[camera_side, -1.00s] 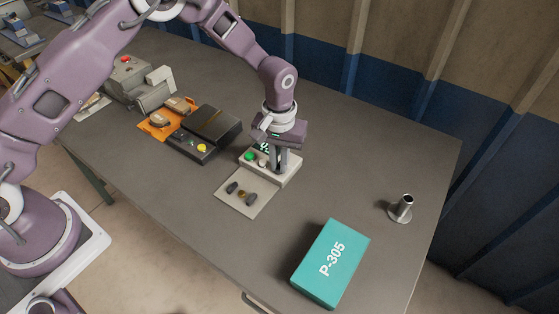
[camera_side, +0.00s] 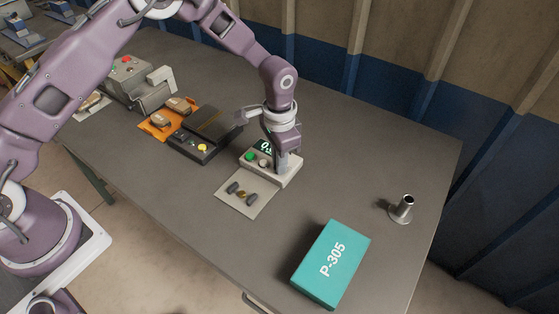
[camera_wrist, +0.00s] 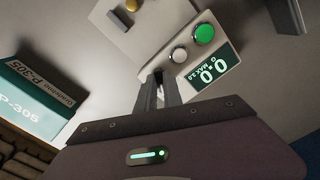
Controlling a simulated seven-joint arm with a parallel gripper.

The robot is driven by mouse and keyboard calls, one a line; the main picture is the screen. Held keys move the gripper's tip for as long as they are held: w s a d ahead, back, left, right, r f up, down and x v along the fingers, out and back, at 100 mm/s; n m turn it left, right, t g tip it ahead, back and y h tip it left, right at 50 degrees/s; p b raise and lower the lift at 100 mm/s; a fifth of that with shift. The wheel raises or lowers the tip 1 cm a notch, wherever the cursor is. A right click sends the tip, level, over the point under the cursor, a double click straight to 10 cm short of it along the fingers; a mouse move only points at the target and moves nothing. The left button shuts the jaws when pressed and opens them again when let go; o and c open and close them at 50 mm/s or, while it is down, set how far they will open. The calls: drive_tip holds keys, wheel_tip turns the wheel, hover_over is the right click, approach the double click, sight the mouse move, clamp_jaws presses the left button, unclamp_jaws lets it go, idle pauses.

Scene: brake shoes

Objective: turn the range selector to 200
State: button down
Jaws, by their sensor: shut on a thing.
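The beige tester (camera_side: 272,169) stands near the middle of the table, with a green button, a white button and a dark display. In the wrist view the tester (camera_wrist: 178,80) shows its display (camera_wrist: 209,77) reading 0.0 beside the green button (camera_wrist: 204,34) and the white button (camera_wrist: 179,55). My gripper (camera_side: 284,167) points down at the right end of the tester's face. In the wrist view its fingers (camera_wrist: 159,82) are shut on the range selector, which they almost wholly hide. The selector's marks and setting cannot be read.
A pale plate (camera_side: 243,197) with small dark parts lies in front of the tester. A teal box marked P-305 (camera_side: 331,262) and a metal flanged tube (camera_side: 402,208) stand to the right. A black box (camera_side: 204,136) and orange tray (camera_side: 158,128) stand to the left.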

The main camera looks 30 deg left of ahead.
drive_tip(key=shift+w+r+m, duration=0.1)
drive_tip(key=shift+m, duration=0.5)
drive_tip(key=c, duration=1.5)
unclamp_jaws()
wheel_tip(320, 180, up, 7)
